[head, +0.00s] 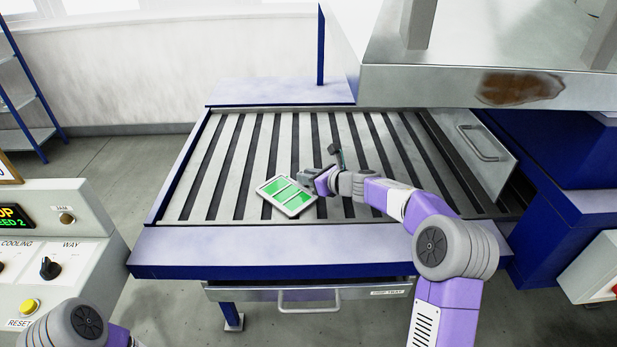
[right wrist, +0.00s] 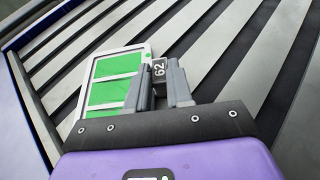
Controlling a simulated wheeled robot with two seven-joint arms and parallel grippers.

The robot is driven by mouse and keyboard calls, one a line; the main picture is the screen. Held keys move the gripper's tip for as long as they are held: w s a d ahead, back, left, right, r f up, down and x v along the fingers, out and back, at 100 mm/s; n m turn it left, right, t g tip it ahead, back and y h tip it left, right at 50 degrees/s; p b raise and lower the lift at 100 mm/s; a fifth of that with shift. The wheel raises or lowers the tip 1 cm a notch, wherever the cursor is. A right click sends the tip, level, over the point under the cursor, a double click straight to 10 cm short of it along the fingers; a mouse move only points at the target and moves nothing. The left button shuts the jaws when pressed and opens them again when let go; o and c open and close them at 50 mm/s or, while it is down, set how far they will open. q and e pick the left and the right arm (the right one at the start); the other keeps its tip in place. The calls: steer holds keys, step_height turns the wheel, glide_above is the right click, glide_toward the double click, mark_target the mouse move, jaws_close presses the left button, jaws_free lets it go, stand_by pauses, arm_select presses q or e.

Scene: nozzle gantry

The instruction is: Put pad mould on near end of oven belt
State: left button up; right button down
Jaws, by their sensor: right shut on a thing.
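The pad mould (head: 288,196) is a flat white frame with green sections, over the near part of the oven belt (head: 240,165), turned at an angle to the slats. In the right wrist view the mould (right wrist: 113,80) shows a dark tab marked 62 (right wrist: 159,70). My right gripper (head: 308,180) is at the mould's right side, shut on this tab between its fingers. Whether the mould rests fully on the slats or is slightly above them, I cannot tell. My left gripper is out of view; only part of my left arm shows at the lower left.
A blue-edged ledge (head: 320,250) runs along the belt's near end, with a drawer (head: 350,295) below. A metal hood (head: 480,85) with a rusty patch overhangs the far right. A control panel (head: 50,240) stands at left. The slats left of the mould are clear.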

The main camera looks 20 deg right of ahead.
steer(key=c, duration=1)
jaws_free()
steer(key=shift+f, duration=0.1)
steer(key=shift+r, duration=0.2)
steer(key=p+v, duration=0.1)
steer(key=v, duration=1.1)
steer(key=shift+f, duration=0.1)
